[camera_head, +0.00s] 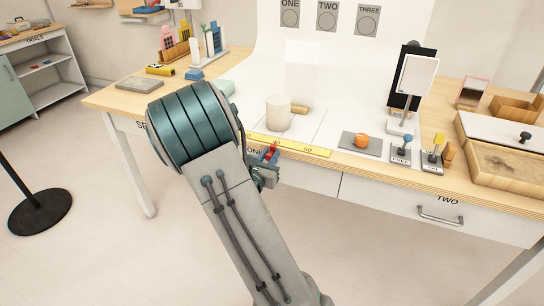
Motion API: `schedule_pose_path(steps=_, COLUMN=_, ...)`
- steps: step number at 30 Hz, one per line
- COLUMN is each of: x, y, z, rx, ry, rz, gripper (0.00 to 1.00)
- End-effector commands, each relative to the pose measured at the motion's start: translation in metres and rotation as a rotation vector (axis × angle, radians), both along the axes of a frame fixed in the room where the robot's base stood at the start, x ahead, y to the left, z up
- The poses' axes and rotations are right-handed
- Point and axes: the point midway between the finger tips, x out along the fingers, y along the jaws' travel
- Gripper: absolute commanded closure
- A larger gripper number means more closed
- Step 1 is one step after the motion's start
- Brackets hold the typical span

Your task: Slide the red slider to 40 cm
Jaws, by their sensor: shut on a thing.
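The red slider (272,149) sits at the front edge of the table, at the yellow ruler strip (315,150). My gripper (266,158) is at the slider and shut on it. My arm covers the left part of the strip. Numbers show on the strip to the right of the gripper, but they are too small to read surely. The slider's exact reading cannot be told.
Behind the strip stand a cream cylinder (279,112) and a wooden roll (299,110). To the right are a grey pad (361,144) with an orange object (362,141), small knobbed stands, and a wooden box (508,162). A drawer handle (440,217) sticks out below.

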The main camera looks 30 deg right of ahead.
Motion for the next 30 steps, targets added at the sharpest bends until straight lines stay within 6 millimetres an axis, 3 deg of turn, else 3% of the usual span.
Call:
schedule_pose_path(steps=11, x=0.001, y=0.001, z=0.002, rx=-0.002, ry=-0.004, rz=0.005, gripper=1.00)
schedule_pose_path(steps=12, x=0.001, y=0.001, z=0.002, rx=-0.002, ry=-0.004, rz=0.005, gripper=0.67)
schedule_pose_path(steps=13, x=0.001, y=0.001, z=0.002, rx=-0.002, ry=-0.004, rz=0.005, gripper=0.58)
schedule_pose_path(steps=24, x=-0.003, y=0.004, z=0.001, rx=0.000, ry=-0.001, rz=0.004, gripper=0.58)
schedule_pose_path(steps=30, x=-0.023, y=0.029, z=0.001, rx=0.000, ry=0.000, rz=0.007, gripper=0.58)
